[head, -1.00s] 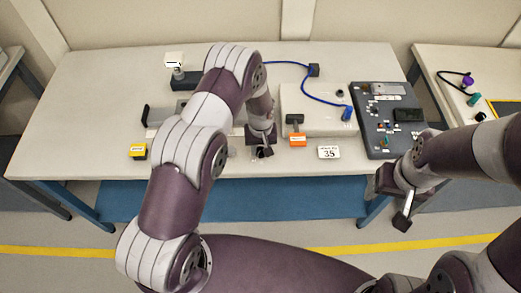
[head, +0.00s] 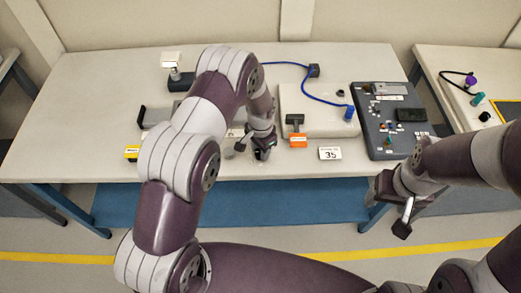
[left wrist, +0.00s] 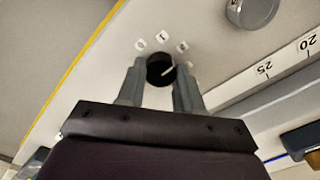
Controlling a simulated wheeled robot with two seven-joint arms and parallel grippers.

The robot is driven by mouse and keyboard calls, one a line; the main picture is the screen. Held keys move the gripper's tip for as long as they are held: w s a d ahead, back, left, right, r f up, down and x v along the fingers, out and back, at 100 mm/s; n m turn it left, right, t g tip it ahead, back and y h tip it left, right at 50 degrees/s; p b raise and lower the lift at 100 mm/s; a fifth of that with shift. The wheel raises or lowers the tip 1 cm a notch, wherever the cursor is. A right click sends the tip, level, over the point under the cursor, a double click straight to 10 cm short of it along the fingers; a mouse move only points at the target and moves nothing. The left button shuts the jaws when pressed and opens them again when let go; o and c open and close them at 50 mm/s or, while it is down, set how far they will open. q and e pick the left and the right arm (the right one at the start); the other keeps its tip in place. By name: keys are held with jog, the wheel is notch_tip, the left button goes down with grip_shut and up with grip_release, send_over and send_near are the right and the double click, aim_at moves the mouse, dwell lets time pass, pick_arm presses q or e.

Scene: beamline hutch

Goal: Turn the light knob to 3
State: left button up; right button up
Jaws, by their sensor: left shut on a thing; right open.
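The light knob (left wrist: 158,70) is a small round black knob with a white pointer line, seen in the left wrist view. Small white labels (left wrist: 163,37) stand in an arc around it; their digits are too blurred to read surely. The pointer line points right and slightly up in that view. My left gripper (head: 262,151) is shut on the knob, one finger on each side. In the head view the gripper hides the knob. My right gripper (head: 402,222) is open and empty, in front of the table at the right.
A larger grey knob (left wrist: 252,12) and a ruler strip (left wrist: 285,59) lie near the light knob.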

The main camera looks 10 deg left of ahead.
pick_arm(q)
jog(key=m, duration=0.4)
jog(key=shift+m+b, duration=0.3)
jog(key=shift+b, duration=0.05)
jog(key=shift+d+m, duration=0.1)
jog(key=shift+m, duration=1.8)
jog(key=shift+r, duration=0.1)
jog(key=o, duration=1)
jog(key=shift+o, duration=0.2)
jog(key=shift+b, duration=0.3)
notch_tip(320, 180, up, 13)
jog(key=b, duration=0.1)
jog(key=shift+f, duration=0.2)
